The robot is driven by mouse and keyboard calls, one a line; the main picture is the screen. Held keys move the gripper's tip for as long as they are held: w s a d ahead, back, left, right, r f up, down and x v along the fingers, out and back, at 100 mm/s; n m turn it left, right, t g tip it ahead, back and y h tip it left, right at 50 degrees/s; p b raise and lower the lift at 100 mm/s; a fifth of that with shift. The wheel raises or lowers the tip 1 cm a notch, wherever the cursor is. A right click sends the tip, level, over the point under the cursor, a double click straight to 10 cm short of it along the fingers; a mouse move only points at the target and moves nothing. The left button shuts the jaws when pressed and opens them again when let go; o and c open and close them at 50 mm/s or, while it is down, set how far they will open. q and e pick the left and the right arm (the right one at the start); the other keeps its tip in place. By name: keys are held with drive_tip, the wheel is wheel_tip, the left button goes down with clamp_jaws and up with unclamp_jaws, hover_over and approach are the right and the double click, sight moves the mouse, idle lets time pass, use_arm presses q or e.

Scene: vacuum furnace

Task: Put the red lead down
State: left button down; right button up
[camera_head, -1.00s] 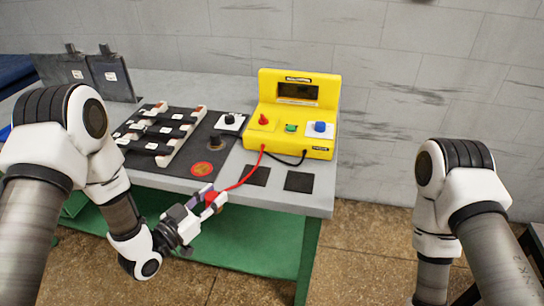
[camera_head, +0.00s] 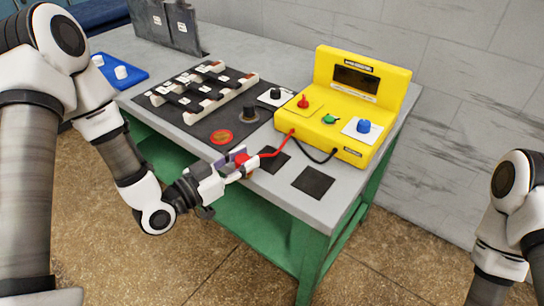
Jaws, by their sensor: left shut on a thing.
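The red lead (camera_head: 281,147) runs from the front of the yellow tester (camera_head: 342,92) to my left gripper (camera_head: 243,165). My left gripper is shut on the end of the red lead, by the bench's front edge. Its red end shows between the fingers and is partly hidden by them. Two dark square pads lie on the grey bench top: one (camera_head: 275,161) just right of the gripper, partly crossed by the lead, and one (camera_head: 314,182) further right. My right gripper is out of view; only part of that arm shows at the right edge.
A black panel (camera_head: 190,130) with several white-ended bars lies left of the tester, with a round red-orange label (camera_head: 221,136) and black knobs. A black lead (camera_head: 318,159) loops at the tester's front. A blue tray (camera_head: 121,75) sits at the bench's left end.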

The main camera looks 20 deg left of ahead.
use_arm(q)
drive_tip(key=w+d, duration=0.1)
drive_tip(key=w, duration=0.2)
drive_tip(key=w+d+p, duration=0.1)
drive_tip(key=w, duration=0.5)
drive_tip(key=shift+w+d+f, duration=0.25)
drive_tip(key=shift+w+d, duration=0.15)
drive_tip(key=shift+w+d+f, duration=0.1)
drive_tip(key=shift+w+f, duration=0.1)
drive_tip(key=shift+w, duration=0.05)
wheel_tip(320, 180, down, 2)
drive_tip(key=shift+f+p, duration=0.25)
drive_tip(key=shift+p, duration=0.15)
drive_tip(key=shift+f, duration=0.5)
drive_tip(key=c, duration=0.8)
unclamp_jaws()
